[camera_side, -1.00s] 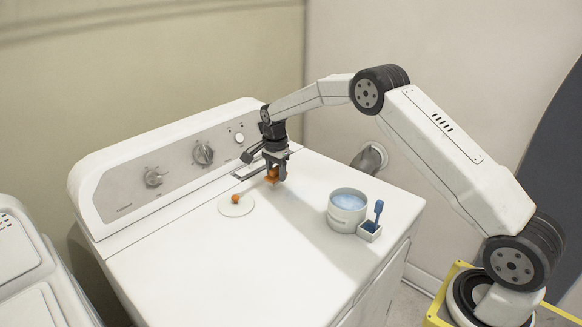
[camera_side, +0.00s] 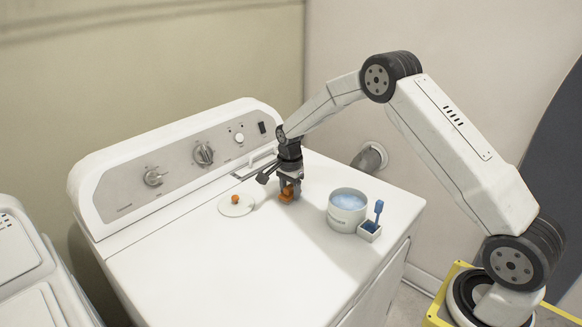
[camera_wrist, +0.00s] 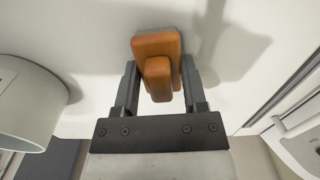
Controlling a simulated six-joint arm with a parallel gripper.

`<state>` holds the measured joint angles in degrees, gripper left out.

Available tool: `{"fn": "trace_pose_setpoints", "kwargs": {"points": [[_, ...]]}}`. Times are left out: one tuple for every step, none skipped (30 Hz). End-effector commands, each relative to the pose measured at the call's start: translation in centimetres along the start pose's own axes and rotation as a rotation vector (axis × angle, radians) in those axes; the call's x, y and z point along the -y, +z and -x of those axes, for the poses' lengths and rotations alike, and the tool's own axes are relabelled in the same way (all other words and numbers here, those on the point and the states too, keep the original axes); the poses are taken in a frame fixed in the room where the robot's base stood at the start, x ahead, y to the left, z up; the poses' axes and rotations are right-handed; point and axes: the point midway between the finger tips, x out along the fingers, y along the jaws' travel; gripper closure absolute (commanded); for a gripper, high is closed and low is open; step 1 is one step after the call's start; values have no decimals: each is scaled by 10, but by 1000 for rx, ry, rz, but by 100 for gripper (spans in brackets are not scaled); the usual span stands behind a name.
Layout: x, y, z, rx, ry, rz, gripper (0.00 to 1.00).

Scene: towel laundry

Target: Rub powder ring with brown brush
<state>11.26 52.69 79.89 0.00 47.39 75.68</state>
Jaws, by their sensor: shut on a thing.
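My gripper (camera_side: 289,186) is shut on an orange-brown block-shaped brush (camera_side: 286,194), low over the white washer top. The wrist view shows the brush (camera_wrist: 156,45) between the two dark fingers of my gripper (camera_wrist: 158,82). I cannot tell whether the brush touches the surface. No powder ring can be made out in either view; the brush and gripper cover the spot beneath them.
A white tub (camera_side: 346,218) of bluish powder stands right of my gripper, with a blue brush (camera_side: 378,211) in a small holder (camera_side: 369,231) beside it. A white lid (camera_side: 228,209) with an orange knob lies left. The washer's front top (camera_side: 240,265) is clear.

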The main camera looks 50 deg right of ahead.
Motion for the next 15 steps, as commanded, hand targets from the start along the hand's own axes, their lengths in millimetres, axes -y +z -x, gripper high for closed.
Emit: {"fn": "trace_pose_setpoints", "kwargs": {"points": [[-6, 0, -1, 1, 4, 0, 100], [-8, 0, 0, 1, 3, 0, 100], [-12, 1, 0, 1, 3, 0, 100], [-15, 1, 0, 1, 4, 0, 100], [-18, 1, -1, 1, 4, 0, 100], [-21, 1, 0, 1, 3, 0, 100], [-24, 1, 0, 1, 4, 0, 100], [-27, 2, 0, 1, 3, 0, 100], [-31, 2, -1, 1, 4, 0, 100], [-33, 2, 0, 1, 3, 0, 100], [-36, 2, 0, 1, 3, 0, 100], [-39, 2, 0, 1, 3, 0, 100], [-42, 2, 0, 1, 4, 0, 100], [-45, 2, -1, 1, 4, 0, 100], [-48, 2, 0, 1, 3, 0, 100]]}}
